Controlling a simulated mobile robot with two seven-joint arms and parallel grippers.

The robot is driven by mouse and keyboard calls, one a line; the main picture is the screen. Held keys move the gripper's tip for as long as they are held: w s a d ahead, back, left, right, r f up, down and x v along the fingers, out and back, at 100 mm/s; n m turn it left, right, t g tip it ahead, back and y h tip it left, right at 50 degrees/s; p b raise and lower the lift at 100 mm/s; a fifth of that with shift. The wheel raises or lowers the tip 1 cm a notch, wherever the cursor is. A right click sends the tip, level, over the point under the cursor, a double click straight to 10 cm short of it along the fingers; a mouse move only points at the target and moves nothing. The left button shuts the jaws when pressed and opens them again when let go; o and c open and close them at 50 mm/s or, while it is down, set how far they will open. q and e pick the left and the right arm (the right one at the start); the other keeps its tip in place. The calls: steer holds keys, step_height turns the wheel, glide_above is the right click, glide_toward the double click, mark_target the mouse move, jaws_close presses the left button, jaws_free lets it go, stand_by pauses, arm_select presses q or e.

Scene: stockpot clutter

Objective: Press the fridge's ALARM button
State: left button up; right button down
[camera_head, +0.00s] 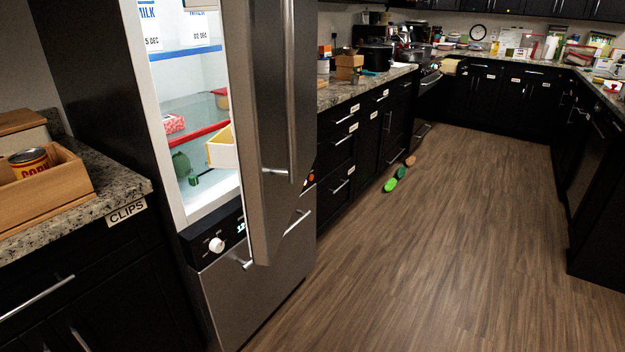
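The fridge (278,110) stands left of centre with its steel upper door swung open toward me. Below the lit compartment is a dark control panel (203,246) with a round pale knob (217,244) and a small lit display (241,228). The open door covers the panel right of the display. Small orange and white marks show just past the door's right edge, too small to read. I cannot make out a button labelled ALARM. Neither of my grippers is in view.
A closed steel drawer (245,300) is below the panel. At left, a counter labelled CLIPS holds a wooden box (50,197) with a corn can (28,162). Small green and brown items (390,185) lie on the floor beside the cabinets. The wooden floor (450,260) at right is clear.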

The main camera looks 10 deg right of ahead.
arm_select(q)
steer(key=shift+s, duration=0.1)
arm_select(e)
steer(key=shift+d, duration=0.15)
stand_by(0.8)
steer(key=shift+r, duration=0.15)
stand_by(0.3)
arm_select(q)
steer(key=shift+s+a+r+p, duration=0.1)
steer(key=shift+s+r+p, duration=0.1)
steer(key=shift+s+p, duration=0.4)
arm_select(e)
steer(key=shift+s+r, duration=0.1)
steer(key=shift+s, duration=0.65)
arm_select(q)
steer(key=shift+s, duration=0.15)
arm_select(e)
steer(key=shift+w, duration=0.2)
